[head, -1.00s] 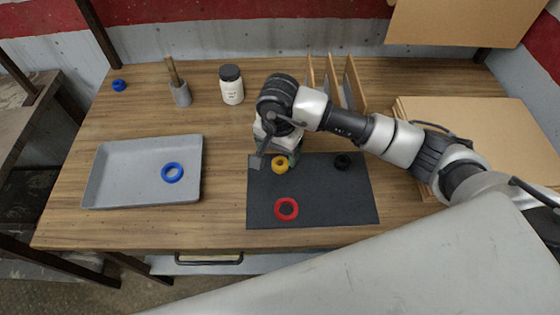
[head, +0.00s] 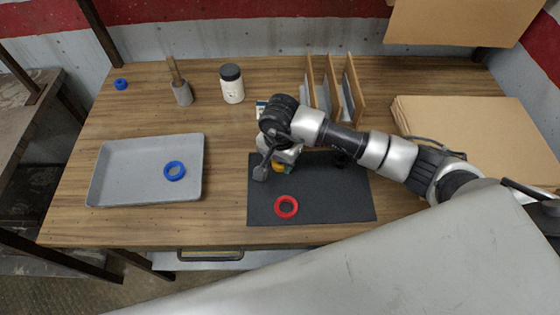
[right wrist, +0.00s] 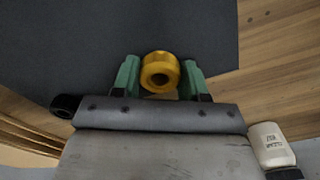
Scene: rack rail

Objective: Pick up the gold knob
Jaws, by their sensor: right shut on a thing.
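The gold knob (right wrist: 160,71) shows in the right wrist view as a short yellow cylinder with a hole, between the two green fingertips of my right gripper (right wrist: 160,80). The gripper is shut on it. In the head view the gold knob (head: 278,168) is mostly hidden behind my right gripper (head: 280,160), over the upper left part of the dark mat (head: 330,205). I cannot tell whether the knob touches the mat. My left gripper is not in view.
A red ring (head: 286,206) lies on the mat, and a black knob (head: 341,159) is partly hidden by my arm. A grey tray (head: 110,190) holds a blue ring (head: 174,171). A white jar (head: 232,88), a cup with sticks (head: 182,94) and wooden dividers (head: 333,80) stand behind.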

